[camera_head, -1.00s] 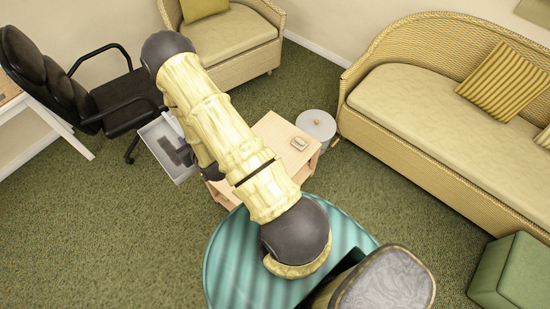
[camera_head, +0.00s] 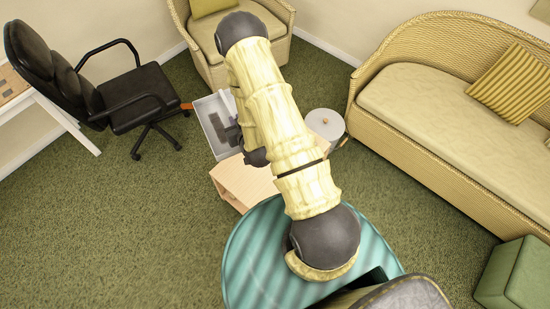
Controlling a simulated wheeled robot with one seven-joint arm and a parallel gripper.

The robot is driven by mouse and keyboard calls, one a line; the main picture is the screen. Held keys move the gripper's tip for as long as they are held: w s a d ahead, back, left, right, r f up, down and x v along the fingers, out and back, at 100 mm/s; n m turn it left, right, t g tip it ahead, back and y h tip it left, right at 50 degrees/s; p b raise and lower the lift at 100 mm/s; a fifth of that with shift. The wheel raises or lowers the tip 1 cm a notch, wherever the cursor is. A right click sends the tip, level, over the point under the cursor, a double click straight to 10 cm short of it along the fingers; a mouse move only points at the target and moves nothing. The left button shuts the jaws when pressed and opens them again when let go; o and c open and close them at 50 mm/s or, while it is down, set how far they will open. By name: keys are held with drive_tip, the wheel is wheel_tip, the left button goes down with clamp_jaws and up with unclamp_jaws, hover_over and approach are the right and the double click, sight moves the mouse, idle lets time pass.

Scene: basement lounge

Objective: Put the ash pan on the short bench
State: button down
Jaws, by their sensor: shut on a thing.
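The ash pan (camera_head: 207,112) is a pale grey, shallow open tray left of my arm. An orange-brown piece, perhaps its handle, shows at its left end. My gripper (camera_head: 231,134), dark grey and partly hidden by my arm, is shut on the pan's right side. The pan appears to be held above the floor, just beyond the low light-wood piece. That piece (camera_head: 238,183), which looks like the short bench, stands in front of my base, and my arm covers much of its top.
A white round bin (camera_head: 326,124) stands right of my arm. A black office chair (camera_head: 140,97) is left of the pan, a wicker armchair (camera_head: 244,45) behind. A wicker sofa (camera_head: 440,110) and green ottoman (camera_head: 512,272) are at right. Carpet at left is clear.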

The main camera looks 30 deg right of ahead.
drive_tip(key=w+d+f+n+y+b, duration=0.1)
drive_tip(key=w+d+f+b, duration=0.15)
drive_tip(key=f+b, duration=1.05)
drive_tip(key=w+d+f+n+y+b, duration=0.1)
drive_tip(key=w+d+f+y+b, duration=0.15)
drive_tip(key=f+b, duration=1.15)
drive_tip(key=d+f+n+b, duration=0.1)
drive_tip(key=d+f+b, duration=0.3)
drive_tip(key=f+b, duration=0.6)
drive_tip(key=s+d+f+n+g+y+b, duration=0.1)
drive_tip(key=d+f+b, duration=0.4)
drive_tip(key=b, duration=2.1)
wheel_tip(320, 180, down, 5)
drive_tip(key=shift+d+r, duration=0.1)
drive_tip(key=shift+d, duration=0.2)
drive_tip(key=shift+y, duration=0.25)
drive_tip(key=shift+f+b, duration=1.4)
drive_tip(key=shift+f, duration=1.1)
drive_tip(key=shift+f+b, duration=1.5)
drive_tip(key=shift+f, duration=1)
